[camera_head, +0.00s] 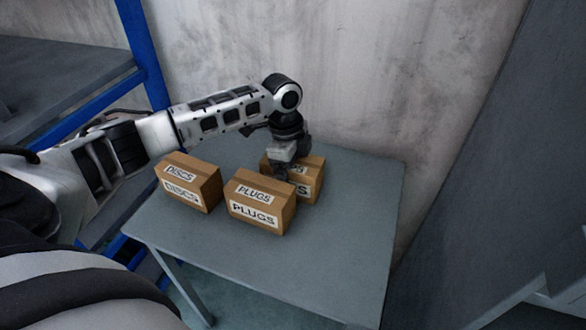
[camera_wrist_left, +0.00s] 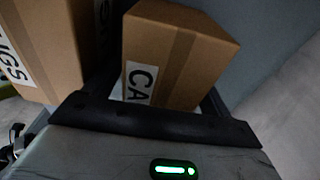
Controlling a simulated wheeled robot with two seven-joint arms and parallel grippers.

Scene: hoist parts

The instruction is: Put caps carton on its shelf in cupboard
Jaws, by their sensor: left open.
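The caps carton (camera_head: 314,172) is a brown box at the back of the grey table, partly hidden behind my left gripper (camera_head: 283,172) in the head view. In the left wrist view the caps carton (camera_wrist_left: 195,45) shows a label starting "CA". My left gripper is open and points down at the carton, with its fingers on either side of it. I cannot tell whether the fingers touch it. My right gripper is not in view. I cannot identify the cupboard or its shelf for certain.
The plugs carton (camera_head: 262,202) stands close in front of the caps carton; it also shows in the left wrist view (camera_wrist_left: 50,40). The discs carton (camera_head: 190,183) stands at the left. The table's (camera_head: 340,240) right and front are clear. A blue-framed rack (camera_head: 145,50) stands left, a dark grey panel (camera_head: 490,150) right.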

